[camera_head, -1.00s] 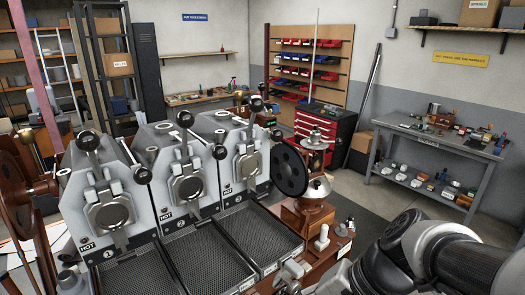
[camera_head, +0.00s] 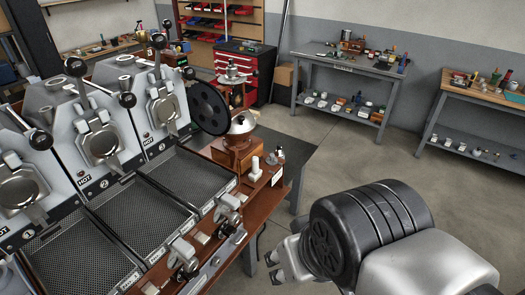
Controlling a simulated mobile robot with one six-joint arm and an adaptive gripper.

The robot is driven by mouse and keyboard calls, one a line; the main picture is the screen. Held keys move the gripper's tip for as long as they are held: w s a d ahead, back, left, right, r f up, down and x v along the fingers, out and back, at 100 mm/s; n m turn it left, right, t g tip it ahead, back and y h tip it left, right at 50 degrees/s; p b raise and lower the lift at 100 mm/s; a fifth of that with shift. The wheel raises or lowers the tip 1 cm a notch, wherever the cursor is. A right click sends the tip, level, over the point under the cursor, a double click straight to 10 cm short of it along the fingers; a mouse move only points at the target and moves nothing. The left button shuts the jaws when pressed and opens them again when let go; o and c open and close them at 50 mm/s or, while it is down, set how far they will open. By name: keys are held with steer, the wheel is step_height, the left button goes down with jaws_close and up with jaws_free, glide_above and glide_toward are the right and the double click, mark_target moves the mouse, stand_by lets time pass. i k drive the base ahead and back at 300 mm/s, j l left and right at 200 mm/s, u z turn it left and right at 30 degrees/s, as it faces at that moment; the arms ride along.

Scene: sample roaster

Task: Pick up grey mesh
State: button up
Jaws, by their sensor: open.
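Grey mesh shows as the perforated floors of three dark-framed trays in front of the sample roaster (camera_head: 96,138). The left mesh (camera_head: 80,262) is cut by the bottom of the picture; the middle mesh (camera_head: 142,218) and right mesh (camera_head: 192,178) lie side by side, sloping up to the right. I cannot tell which one the task names. No separate loose mesh is clear to me. My gripper (camera_head: 273,267) is at bottom centre, open and empty, right of the roaster's bench edge and apart from the trays. My black and grey wrist covers the floor behind it.
A grey workbench (camera_head: 345,65) and wooden-topped bench (camera_head: 480,95) stand behind. Floor between is clear.

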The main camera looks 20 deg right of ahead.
mark_target(271, 161)
steer(key=i+l+z, duration=0.15)
steer(key=i+l, duration=0.15)
steer(key=i, duration=0.25)
steer(key=i+l+z, duration=0.15)
steer(key=i, duration=0.45)
steer(key=i+l+z, duration=0.15)
steer(key=i, duration=0.4)
steer(key=l, duration=0.1)
